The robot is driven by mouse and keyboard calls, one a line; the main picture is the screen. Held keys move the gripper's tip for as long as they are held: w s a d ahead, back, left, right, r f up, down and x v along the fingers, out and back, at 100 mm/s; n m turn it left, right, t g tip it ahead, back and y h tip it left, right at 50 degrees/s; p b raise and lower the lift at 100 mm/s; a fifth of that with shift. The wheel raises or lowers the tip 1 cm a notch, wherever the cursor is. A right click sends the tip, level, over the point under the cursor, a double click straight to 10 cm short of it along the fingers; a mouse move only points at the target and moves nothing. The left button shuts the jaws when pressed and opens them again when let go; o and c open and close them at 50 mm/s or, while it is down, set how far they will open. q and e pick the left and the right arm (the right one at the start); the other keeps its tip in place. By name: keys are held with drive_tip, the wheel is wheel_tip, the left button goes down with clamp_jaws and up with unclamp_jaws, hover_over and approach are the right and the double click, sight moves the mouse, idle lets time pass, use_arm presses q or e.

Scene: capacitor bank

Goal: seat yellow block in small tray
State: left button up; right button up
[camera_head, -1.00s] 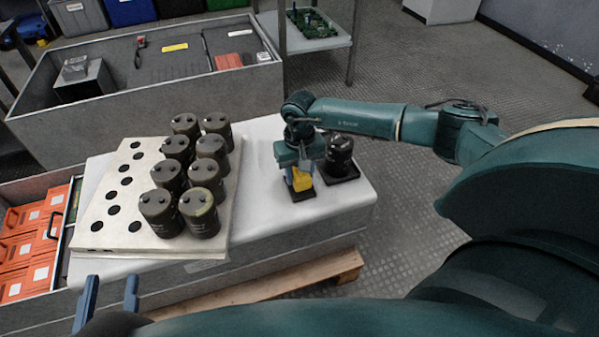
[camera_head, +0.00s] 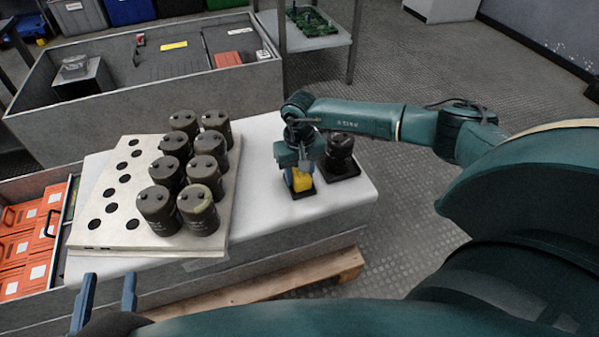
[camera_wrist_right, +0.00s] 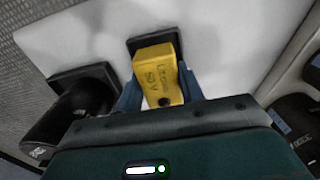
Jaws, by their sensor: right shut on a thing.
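The yellow block (camera_head: 300,181) is between the fingers of my right gripper (camera_head: 298,178), which is shut on it. It also shows in the right wrist view (camera_wrist_right: 158,75), with dark lettering on its face. The small black tray (camera_head: 304,192) is directly below the block on the white tabletop; its rim (camera_wrist_right: 143,42) shows behind the block in the wrist view. I cannot tell whether the block touches the tray floor. My left gripper (camera_head: 104,294) is open and empty at the lower left, away from the block.
A dark capacitor (camera_head: 340,150) stands on a second black tray (camera_head: 349,173) just right of the gripper. Several capacitors stand on a pale board with holes (camera_head: 118,200) to the left. The white tabletop (camera_head: 258,205) is clear between the board and the small tray.

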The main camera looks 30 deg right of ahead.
use_arm(q)
drive_tip(key=shift+f, duration=0.1)
idle(0.5)
use_arm(e)
drive_tip(key=o, duration=1.2)
drive_tip(key=shift+f, duration=0.1)
drive_tip(key=shift+r+p, duration=0.3)
drive_tip(key=shift+r, duration=0.6)
use_arm(q)
drive_tip(key=r+y+p, duration=0.1)
drive_tip(key=p, duration=0.2)
drive_tip(key=shift+a+r+g, duration=0.1)
drive_tip(key=shift+a+g, duration=0.2)
drive_tip(key=shift+a, duration=0.05)
use_arm(e)
wheel_tip(320, 180, up, 12)
drive_tip(key=shift+f, duration=0.25)
